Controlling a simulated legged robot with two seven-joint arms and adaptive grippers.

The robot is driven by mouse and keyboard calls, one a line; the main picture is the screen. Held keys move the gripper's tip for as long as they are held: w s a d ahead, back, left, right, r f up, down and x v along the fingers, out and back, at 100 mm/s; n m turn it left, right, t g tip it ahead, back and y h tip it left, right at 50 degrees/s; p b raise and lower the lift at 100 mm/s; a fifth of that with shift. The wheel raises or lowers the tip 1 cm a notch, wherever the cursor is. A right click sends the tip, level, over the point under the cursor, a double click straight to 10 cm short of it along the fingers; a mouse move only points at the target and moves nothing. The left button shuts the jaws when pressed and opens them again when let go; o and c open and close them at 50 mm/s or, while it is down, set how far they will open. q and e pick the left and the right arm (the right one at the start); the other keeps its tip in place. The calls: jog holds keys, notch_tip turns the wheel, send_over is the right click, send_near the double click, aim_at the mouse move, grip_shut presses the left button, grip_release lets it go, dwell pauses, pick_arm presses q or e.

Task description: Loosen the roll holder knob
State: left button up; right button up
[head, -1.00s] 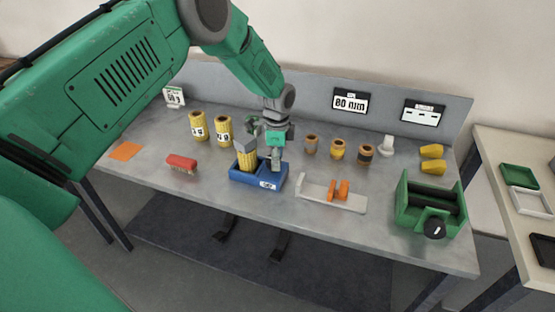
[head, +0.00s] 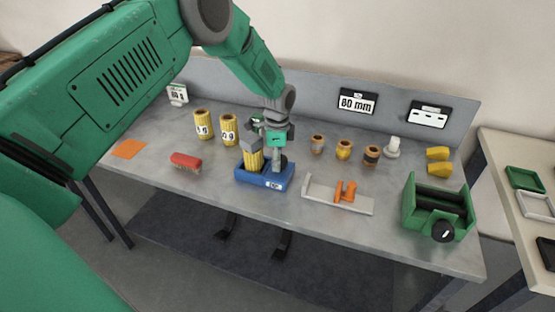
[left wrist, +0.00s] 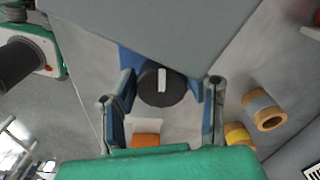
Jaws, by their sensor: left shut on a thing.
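In the head view my left gripper (head: 278,162) points down over the holder's right end. It is shut on the knob, though finger contact is hard to make out. My right gripper is not in view.
A red brush (head: 186,161) lies left of the holder. A light grey fixture with orange parts (head: 345,191) and a green device (head: 438,209) with its own black knob stand to the right. Yellow rolls (head: 203,125) and several small spools (head: 344,150) stand behind.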

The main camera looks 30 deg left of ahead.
pick_arm(q)
jog(key=n, duration=0.4)
jog(key=shift+d+n, duration=0.2)
jog(key=shift+n, duration=0.1)
jog(key=n, duration=0.4)
jog(key=shift+w+d+r+n, duration=0.1)
jog(key=shift+r+n, duration=0.05)
jog(key=shift+n, duration=0.15)
jog(key=n, duration=0.4)
jog(key=shift+w, duration=0.1)
jog(key=shift+d+r+n, duration=0.1)
jog(key=shift+n, duration=1.9)
jog(key=shift+w, duration=0.1)
jog(key=o, duration=0.9)
jog(key=shift+o, duration=1.2)
